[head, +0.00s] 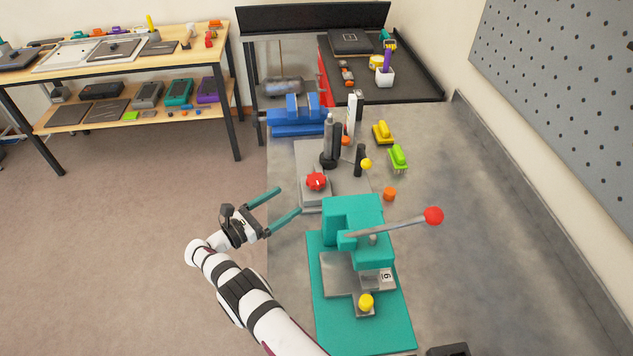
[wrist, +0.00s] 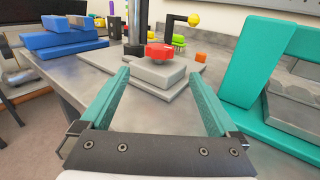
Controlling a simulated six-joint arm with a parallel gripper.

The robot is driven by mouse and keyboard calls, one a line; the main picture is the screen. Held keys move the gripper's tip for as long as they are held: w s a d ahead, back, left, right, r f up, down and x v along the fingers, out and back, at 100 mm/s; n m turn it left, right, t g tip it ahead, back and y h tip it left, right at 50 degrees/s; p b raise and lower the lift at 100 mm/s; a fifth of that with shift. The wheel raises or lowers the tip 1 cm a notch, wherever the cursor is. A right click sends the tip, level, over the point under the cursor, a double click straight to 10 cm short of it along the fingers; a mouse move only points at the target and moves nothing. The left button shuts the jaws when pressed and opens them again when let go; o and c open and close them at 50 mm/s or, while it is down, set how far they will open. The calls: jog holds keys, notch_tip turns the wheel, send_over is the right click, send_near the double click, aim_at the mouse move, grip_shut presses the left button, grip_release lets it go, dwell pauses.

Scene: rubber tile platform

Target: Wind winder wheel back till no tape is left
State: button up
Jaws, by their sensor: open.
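My gripper (head: 289,200) is open and empty at the left edge of the grey bench, fingers pointing at a grey fixture. Its two teal fingers also show in the wrist view (wrist: 160,73). The fixture's grey base plate (head: 310,203) bears a red lobed knob (head: 316,181) on a raised block. In the wrist view the red knob (wrist: 159,51) lies ahead, between and beyond the fingertips, not touched. Behind it stand a dark cylinder (head: 329,143) and a black post with a yellow ball (head: 366,163). I cannot tell which part is the winder wheel, and no tape is clearly visible.
A teal press (head: 353,215) with a red-ended lever (head: 433,215) stands close to my gripper's right. A blue vise (head: 297,121) is behind the fixture. An orange piece (head: 389,194) and a green clip (head: 397,157) lie right. The bench's right side is mostly clear.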

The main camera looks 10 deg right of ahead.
aim_at(309, 187)
jog(key=x, duration=1.2)
jog(key=shift+a, duration=0.1)
jog(key=c, duration=1.4)
